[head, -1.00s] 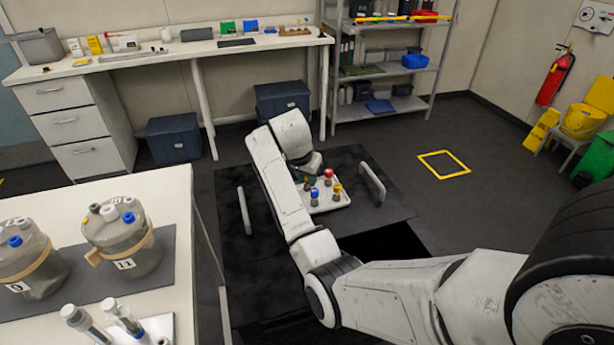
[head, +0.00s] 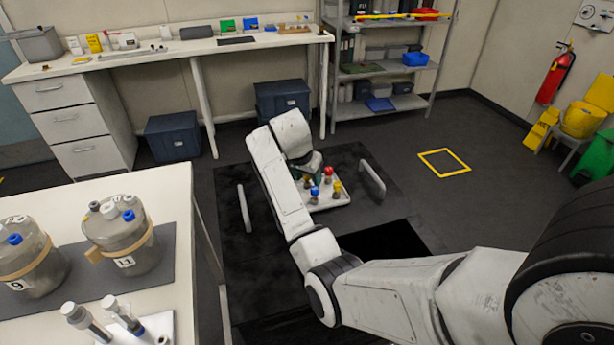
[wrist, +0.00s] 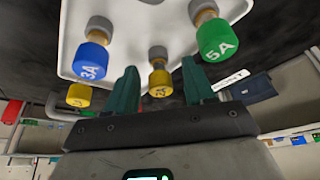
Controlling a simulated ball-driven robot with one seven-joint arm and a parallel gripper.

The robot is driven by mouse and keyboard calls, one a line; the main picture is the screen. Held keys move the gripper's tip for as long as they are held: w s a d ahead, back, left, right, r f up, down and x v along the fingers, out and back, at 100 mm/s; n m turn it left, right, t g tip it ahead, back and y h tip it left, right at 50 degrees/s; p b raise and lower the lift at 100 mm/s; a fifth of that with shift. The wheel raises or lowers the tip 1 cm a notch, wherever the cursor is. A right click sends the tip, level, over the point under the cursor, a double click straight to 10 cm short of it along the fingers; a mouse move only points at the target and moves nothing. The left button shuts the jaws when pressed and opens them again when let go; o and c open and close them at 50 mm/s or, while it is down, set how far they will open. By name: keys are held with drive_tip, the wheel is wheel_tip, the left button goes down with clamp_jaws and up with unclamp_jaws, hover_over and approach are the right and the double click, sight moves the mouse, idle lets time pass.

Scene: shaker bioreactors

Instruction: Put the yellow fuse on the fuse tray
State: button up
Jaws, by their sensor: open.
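A white tray (head: 335,199) holds several fuses with coloured caps; it also shows in the wrist view (wrist: 135,35). In the wrist view, a yellow fuse (wrist: 160,80) lies between the two teal fingers of my gripper (wrist: 159,74), with gaps on both sides. My gripper is open. In the head view, my wrist mostly hides my gripper, while a red (head: 328,171) and a yellow fuse (head: 337,187) stay visible.
A white handle (head: 372,179) stands right of the tray and another (head: 244,208) to its left. A bench (head: 120,66) with small items and a shelf rack (head: 388,70) stand behind. A table (head: 180,200) with bioreactors (head: 122,238) is at the left.

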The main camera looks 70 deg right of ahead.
drive_tip(key=v, duration=1)
drive_tip(key=shift+a+r, duration=0.2)
drive_tip(key=shift+r, duration=0.15)
